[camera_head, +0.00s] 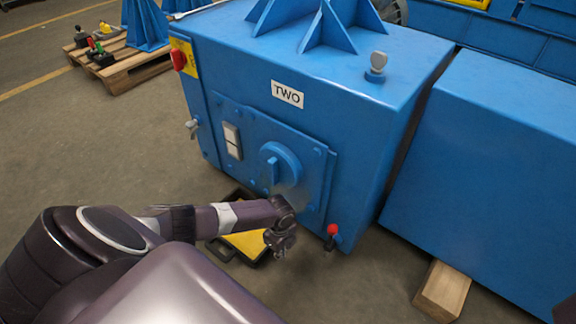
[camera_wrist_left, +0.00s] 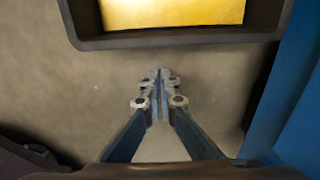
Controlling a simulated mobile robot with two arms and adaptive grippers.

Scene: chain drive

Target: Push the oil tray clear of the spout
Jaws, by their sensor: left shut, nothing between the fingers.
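The oil tray (camera_head: 247,243) is a shallow black tray with a yellow inside. It lies on the floor at the foot of the blue housing marked TWO, partly hidden by my left arm in the head view. In the left wrist view its black rim (camera_wrist_left: 180,38) crosses the top. My left gripper (camera_head: 281,245) is beside the tray's right end in the head view. In the wrist view its fingers (camera_wrist_left: 160,78) are shut and empty, a small gap short of the rim. I cannot make out the spout for certain. My right gripper is not in view.
The blue housing (camera_head: 285,50) stands right behind the tray. A red-knobbed lever (camera_head: 332,232) sticks out low on it. A wooden block (camera_head: 443,290) lies under the blue box on the right. A pallet (camera_head: 118,72) stands far left. Floor on the left and in front is bare.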

